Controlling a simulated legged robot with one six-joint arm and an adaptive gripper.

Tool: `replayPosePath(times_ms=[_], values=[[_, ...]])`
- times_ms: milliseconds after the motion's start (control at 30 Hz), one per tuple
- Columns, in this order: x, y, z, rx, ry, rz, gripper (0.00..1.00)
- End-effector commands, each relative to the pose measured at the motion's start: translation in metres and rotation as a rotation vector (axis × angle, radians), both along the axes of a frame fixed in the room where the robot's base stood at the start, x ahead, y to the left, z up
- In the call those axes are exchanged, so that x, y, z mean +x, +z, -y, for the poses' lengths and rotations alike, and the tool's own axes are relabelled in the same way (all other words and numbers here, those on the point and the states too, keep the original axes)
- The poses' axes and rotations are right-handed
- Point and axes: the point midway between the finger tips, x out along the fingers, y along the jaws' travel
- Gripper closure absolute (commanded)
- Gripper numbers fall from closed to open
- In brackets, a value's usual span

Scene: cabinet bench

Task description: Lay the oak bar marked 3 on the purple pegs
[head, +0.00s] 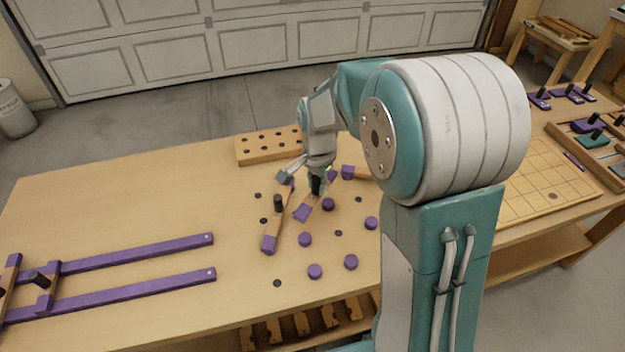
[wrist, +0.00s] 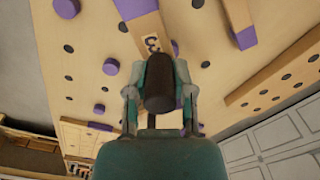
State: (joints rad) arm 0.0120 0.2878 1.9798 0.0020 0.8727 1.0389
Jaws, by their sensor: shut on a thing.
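The oak bar marked 3 (wrist: 152,42) has purple ends, and its black 3 shows in the wrist view. My gripper (wrist: 158,88) is shut on its upright black handle (wrist: 160,75). In the head view my gripper (head: 317,178) holds this bar (head: 311,204) over the middle of the bench, slanting beside another bar; its far end is hidden. I cannot tell whether it is clear of the bench.
Another purple-ended bar (head: 273,231) with a black handle lies close at left. A drilled wooden block (head: 268,147) is behind. Long purple rails (head: 140,252) lie at left. My arm hides part of the bench's right side; the left rear is clear.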

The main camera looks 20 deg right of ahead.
Motion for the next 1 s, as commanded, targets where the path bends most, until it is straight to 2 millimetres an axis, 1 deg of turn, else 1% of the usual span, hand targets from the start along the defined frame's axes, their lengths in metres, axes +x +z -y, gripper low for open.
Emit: replayPosePath(times_ms=[300,433,733,1000], values=[[0.000,-0.001,-0.004,-0.004,0.001,0.000,1.00],[0.000,-0.007,-0.005,-0.005,0.001,-0.002,1.00],[0.000,-0.037,-0.001,-0.001,0.000,-0.003,1.00],[0.000,-0.063,-0.003,-0.003,0.001,-0.002,1.00]])
